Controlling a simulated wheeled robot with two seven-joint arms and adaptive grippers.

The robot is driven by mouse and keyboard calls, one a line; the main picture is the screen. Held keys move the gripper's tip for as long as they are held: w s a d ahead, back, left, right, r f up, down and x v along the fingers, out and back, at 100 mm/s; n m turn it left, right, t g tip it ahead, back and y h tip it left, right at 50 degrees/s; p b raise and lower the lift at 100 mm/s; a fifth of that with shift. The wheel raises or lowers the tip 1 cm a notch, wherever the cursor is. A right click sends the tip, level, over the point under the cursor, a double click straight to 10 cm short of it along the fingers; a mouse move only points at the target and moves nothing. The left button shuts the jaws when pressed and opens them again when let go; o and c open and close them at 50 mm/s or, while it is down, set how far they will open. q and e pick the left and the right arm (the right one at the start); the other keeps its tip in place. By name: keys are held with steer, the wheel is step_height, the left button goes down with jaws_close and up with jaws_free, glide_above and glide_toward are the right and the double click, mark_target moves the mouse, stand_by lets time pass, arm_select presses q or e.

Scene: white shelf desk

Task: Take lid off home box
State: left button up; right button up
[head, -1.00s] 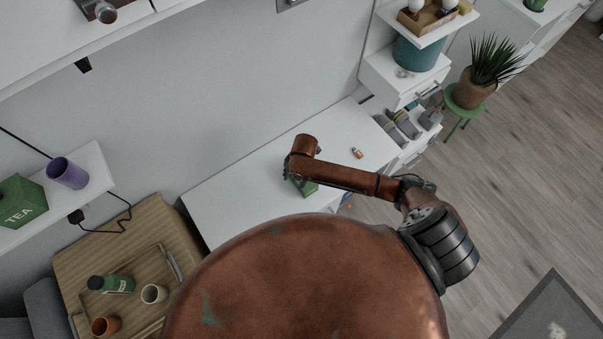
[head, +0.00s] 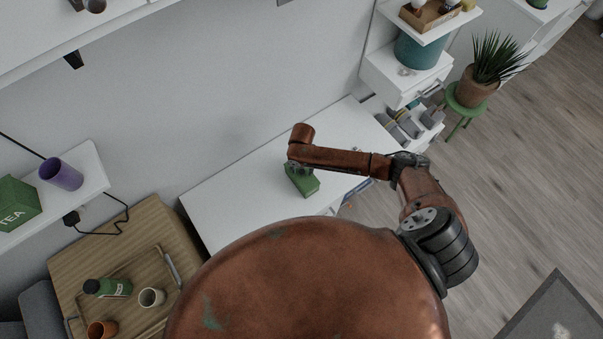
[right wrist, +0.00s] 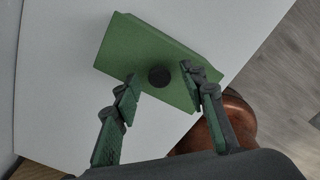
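The home box appears to be the green box (head: 303,181) on the white desk. The right wrist view shows the box's green top (right wrist: 150,48) with a round black knob (right wrist: 159,76). My right gripper (head: 297,168) is over the box in the head view, partly covering it. In the right wrist view my right gripper (right wrist: 161,77) is open, one finger on each side of the knob in the picture, with gaps between. The lid's seam is not clear. My left gripper is not in view.
The white desk (head: 235,195) is bare left of the box. A wooden table (head: 150,225) with a tray, bottle and cups stands at the lower left. A green TEA box (head: 14,204) and purple cup (head: 61,174) sit on a wall shelf. Drawers (head: 405,80) stand at the right.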

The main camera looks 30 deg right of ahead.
steer(key=shift+f, duration=0.15)
steer(key=shift+c, duration=0.2)
jaws_close()
stand_by(0.4)
